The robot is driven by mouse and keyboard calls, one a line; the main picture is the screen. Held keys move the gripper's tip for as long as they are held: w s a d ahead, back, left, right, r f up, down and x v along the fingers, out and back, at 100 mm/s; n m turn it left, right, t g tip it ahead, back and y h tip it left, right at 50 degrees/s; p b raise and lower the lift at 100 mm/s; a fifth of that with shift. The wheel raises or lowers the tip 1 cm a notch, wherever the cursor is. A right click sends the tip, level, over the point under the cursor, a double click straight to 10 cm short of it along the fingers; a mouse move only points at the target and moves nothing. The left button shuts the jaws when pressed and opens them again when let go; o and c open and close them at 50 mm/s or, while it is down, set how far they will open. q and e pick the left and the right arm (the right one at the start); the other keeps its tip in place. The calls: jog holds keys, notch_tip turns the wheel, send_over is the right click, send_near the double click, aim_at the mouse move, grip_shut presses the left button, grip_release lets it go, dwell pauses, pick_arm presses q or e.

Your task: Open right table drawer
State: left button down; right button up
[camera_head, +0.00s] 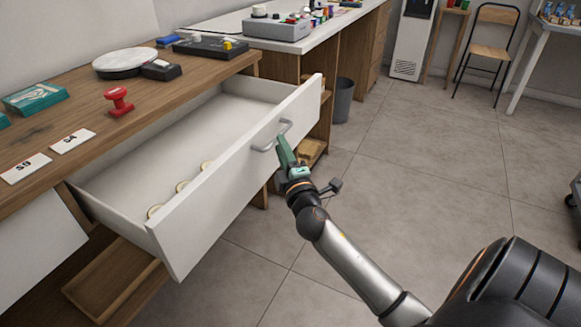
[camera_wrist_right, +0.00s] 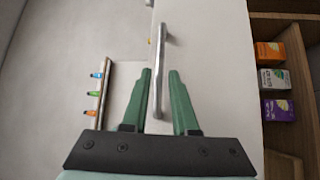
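The right table drawer (camera_head: 215,180) is white and pulled far out of the wooden table. Its grey bar handle (camera_head: 286,125) is on the front panel, and the handle also shows in the right wrist view (camera_wrist_right: 162,62). My right gripper (camera_head: 285,152) is at the handle, in front of the panel. In the right wrist view its two green fingers (camera_wrist_right: 160,95) stand apart on either side of the handle's lower part, with gaps visible, so it looks open around the bar. My left gripper is not in view.
Several small round yellowish items (camera_head: 181,186) lie in the drawer. A grey bin (camera_head: 343,100) stands behind the drawer.

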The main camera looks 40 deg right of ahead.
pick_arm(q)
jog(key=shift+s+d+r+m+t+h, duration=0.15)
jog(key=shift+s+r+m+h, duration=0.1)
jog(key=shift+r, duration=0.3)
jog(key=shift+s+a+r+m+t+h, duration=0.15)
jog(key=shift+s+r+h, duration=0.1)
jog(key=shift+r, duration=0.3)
pick_arm(e)
jog(key=v, duration=0.8)
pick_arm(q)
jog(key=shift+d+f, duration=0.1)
pick_arm(e)
jog(key=shift+s+f, duration=0.1)
jog(key=shift+s, duration=0.05)
